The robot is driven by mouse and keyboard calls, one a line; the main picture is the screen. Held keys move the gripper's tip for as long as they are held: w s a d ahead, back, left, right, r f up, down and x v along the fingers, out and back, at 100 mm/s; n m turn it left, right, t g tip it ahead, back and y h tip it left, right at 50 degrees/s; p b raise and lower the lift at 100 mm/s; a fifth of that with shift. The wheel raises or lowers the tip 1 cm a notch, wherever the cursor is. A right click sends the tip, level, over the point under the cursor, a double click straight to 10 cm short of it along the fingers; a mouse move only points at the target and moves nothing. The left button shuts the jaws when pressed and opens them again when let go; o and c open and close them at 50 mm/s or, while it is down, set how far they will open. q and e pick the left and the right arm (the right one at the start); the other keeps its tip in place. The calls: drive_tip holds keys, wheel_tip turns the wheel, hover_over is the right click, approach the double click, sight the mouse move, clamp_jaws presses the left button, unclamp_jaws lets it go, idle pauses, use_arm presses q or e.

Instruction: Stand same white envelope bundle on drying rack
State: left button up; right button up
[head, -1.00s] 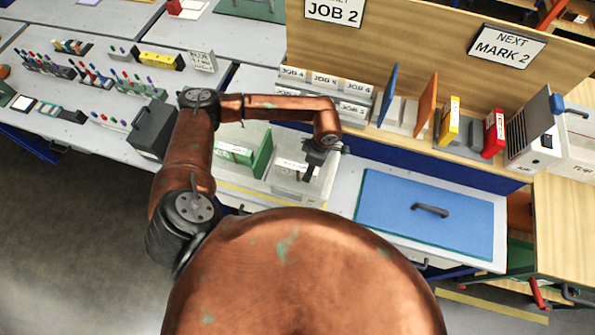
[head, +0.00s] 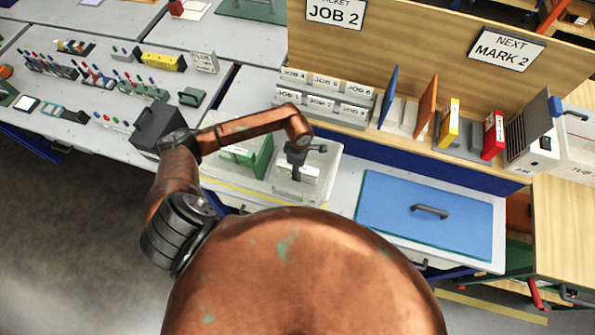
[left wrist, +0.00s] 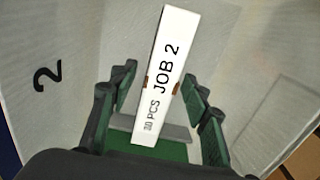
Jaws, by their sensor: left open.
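The white envelope bundle (head: 311,174) stands in the right part of a pale shallow tray (head: 325,195). In the left wrist view its narrow white label (left wrist: 165,80) reads JOB 2 and PCS. My left gripper (head: 296,172) is over the bundle, pointing down. In the left wrist view the open green-padded fingers (left wrist: 163,92) are on either side of the bundle. Whether they touch it cannot be told. My right gripper is not in view.
A green block (head: 262,158) with a white label stands left in the tray. Blue (head: 388,95) and orange (head: 426,108) upright panels and yellow (head: 447,122) and red (head: 493,135) blocks line the back. A blue mat with a black handle (head: 385,215) lies to the right.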

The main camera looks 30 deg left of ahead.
use_arm(q)
drive_tip(key=shift+f, duration=0.8)
drive_tip(key=shift+c, duration=0.2)
drive_tip(key=shift+w+r, duration=0.1)
clamp_jaws()
